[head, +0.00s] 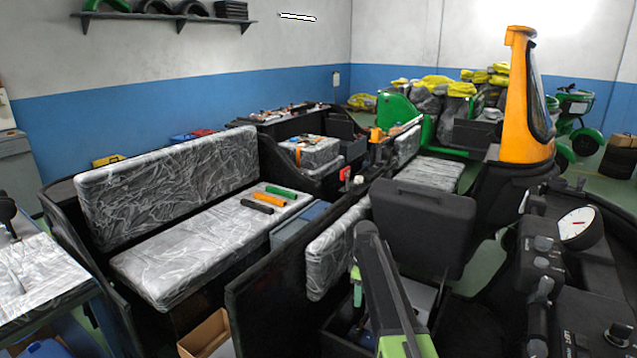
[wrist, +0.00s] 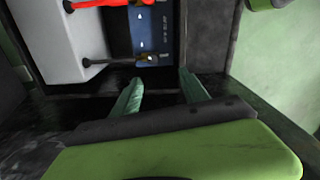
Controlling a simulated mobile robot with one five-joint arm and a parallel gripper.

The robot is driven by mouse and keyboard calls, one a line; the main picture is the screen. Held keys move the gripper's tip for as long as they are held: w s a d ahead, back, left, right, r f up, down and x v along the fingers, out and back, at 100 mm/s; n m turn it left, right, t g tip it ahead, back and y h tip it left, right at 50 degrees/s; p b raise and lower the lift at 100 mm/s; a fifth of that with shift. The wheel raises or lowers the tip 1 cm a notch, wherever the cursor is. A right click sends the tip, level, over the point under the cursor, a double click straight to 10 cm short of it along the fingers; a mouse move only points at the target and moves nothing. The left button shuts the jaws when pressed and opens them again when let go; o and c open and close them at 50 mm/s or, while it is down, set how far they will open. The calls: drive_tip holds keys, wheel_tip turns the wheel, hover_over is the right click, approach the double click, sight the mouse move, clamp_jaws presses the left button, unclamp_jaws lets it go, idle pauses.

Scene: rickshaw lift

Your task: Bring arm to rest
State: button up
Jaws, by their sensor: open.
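My gripper (wrist: 161,82) shows in the wrist view with its two green fingers spread apart. Nothing is between them. The fingers point toward a dark open compartment (wrist: 100,105). In the head view my arm (head: 385,285) rises from the bottom edge, a dark grey link with green parts.
In the wrist view a white box (wrist: 55,45), a blue labelled panel (wrist: 148,35) and a red clamp-like part (wrist: 110,3) lie beyond the fingers.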

drive_tip(key=s+r+m+p, duration=0.2)
drive_tip(key=s+m, duration=0.4)
drive_tip(key=s, duration=0.8)
drive_tip(key=s+r+m+p, duration=0.3)
drive_tip(key=s+r+m, duration=0.2)
drive_tip(key=s, duration=0.8)
drive_tip(key=shift+s+d+m+p, duration=0.3)
drive_tip(key=shift+s+m, duration=0.1)
drive_tip(key=shift+m, duration=0.7)
drive_tip(key=shift+r, duration=0.1)
